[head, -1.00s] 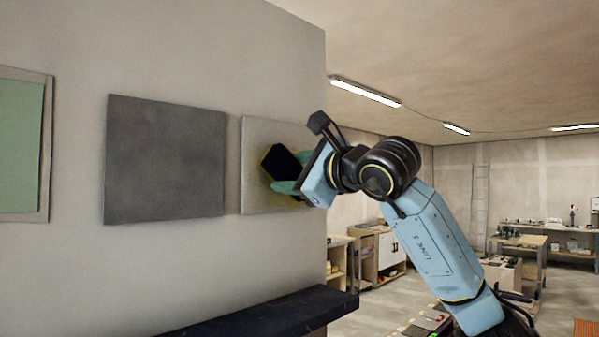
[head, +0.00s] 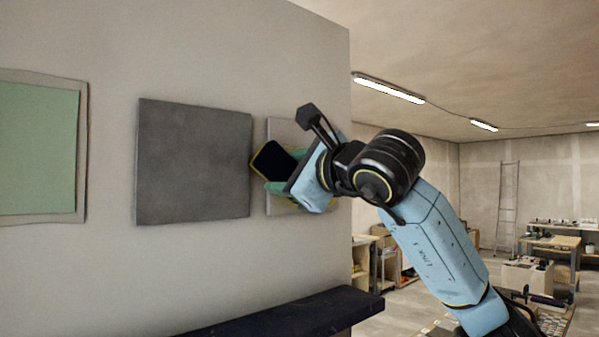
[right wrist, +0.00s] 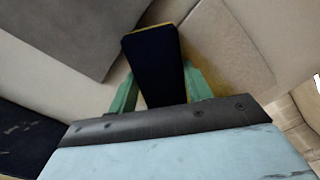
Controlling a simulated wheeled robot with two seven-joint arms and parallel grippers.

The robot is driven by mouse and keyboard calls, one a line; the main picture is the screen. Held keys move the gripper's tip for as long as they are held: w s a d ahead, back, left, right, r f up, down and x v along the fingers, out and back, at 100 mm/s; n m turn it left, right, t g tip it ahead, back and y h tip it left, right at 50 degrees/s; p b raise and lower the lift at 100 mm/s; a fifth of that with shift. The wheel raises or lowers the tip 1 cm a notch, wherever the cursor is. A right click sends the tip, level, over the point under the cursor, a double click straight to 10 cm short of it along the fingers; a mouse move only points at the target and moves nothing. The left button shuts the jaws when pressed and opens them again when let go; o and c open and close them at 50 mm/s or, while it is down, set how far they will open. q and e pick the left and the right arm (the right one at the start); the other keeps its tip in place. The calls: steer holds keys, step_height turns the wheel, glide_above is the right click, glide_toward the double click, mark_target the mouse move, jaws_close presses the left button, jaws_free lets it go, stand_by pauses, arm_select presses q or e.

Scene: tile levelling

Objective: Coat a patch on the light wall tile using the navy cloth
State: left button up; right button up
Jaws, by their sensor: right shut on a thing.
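The light wall tile (head: 288,132) hangs on the wall at the right, largely hidden behind my right gripper. It also shows in the right wrist view (right wrist: 233,50). My right gripper (head: 282,175) has green fingers and is shut on the navy cloth (head: 271,160), a dark pad with a yellowish edge. The cloth is tilted and overlaps the tile's left edge in the head view. In the right wrist view the cloth (right wrist: 155,65) stands out between the fingers. I cannot tell whether it touches the tile. My left gripper is not in view.
A dark grey tile (head: 193,162) hangs just left of the light one. A green panel in a pale frame (head: 38,150) is at far left. A dark shelf (head: 280,318) juts from the wall below. The wall ends to the right, with workbenches beyond.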

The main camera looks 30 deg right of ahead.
mark_target(286, 149)
steer(key=shift+a, duration=0.25)
steer(key=shift+r+p, duration=0.9)
steer(key=shift+r, duration=0.35)
steer(key=shift+d+f+b, duration=0.1)
steer(key=shift+d+b, duration=0.25)
steer(key=shift+d, duration=0.55)
steer(key=shift+w+d+b, duration=0.2)
steer(key=shift+d+b, duration=0.15)
steer(key=shift+d, duration=1.9)
steer(key=shift+d+r+p, duration=0.75)
steer(key=shift+d+r, duration=0.5)
steer(key=shift+d, duration=2.85)
steer(key=shift+s+a, duration=0.15)
steer(key=shift+a, duration=3.5)
steer(key=shift+s+a, duration=0.1)
steer(key=shift+a, duration=3.5)
